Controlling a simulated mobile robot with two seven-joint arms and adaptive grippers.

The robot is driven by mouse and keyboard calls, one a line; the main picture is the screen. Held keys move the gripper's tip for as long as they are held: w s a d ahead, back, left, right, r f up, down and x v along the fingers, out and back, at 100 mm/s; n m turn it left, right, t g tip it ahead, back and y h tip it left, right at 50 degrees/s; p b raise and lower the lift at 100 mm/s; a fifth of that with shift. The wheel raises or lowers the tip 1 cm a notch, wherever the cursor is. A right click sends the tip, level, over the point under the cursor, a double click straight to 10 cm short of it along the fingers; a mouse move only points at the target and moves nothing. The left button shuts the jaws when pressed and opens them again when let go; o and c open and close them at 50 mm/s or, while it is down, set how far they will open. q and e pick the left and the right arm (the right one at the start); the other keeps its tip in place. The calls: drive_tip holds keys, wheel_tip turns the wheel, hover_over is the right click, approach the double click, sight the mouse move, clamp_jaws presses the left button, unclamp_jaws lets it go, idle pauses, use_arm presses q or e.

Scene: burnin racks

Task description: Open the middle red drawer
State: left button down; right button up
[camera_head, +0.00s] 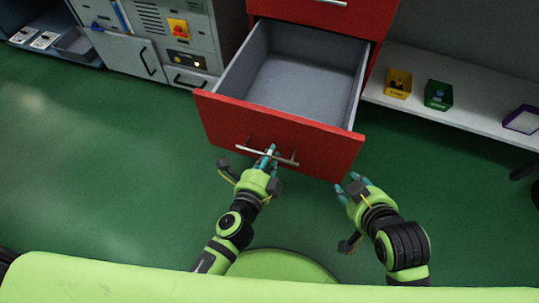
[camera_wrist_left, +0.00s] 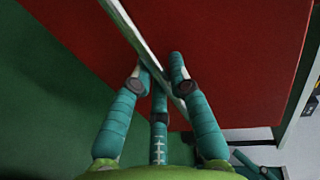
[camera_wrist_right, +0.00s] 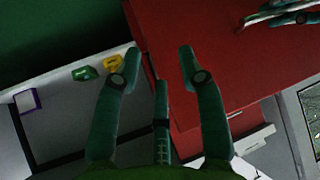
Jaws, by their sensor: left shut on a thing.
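The red drawer (camera_head: 230,117) is pulled well out of its red cabinet, and its grey inside looks empty. A metal bar handle (camera_head: 285,160) runs across its front. My left gripper (camera_head: 268,158) is shut on this handle; in the left wrist view its fingers (camera_wrist_left: 160,75) close around the bar (camera_wrist_left: 130,35) against the red front. My right gripper (camera_head: 352,182) is open and empty, just off the drawer's right front corner. In the right wrist view its fingers (camera_wrist_right: 160,65) are spread, with the red front beyond them.
Another red drawer (camera_head: 330,18) above is closed. On the right, a white shelf (camera_head: 470,115) holds a yellow bin (camera_head: 398,83), a green bin (camera_head: 438,95) and a purple-edged box (camera_head: 522,119). A grey machine cabinet (camera_head: 130,55) stands at left. The green floor (camera_head: 100,150) is clear.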

use_arm(q)
drive_tip(key=shift+s+a, duration=0.1)
drive_tip(key=shift+s, duration=0.15)
use_arm(e)
drive_tip(key=shift+s+a, duration=0.1)
drive_tip(key=shift+s, duration=0.2)
use_arm(q)
drive_tip(key=c, duration=1.2)
unclamp_jaws()
drive_tip(key=shift+o, duration=0.2)
drive_tip(key=v, duration=1.2)
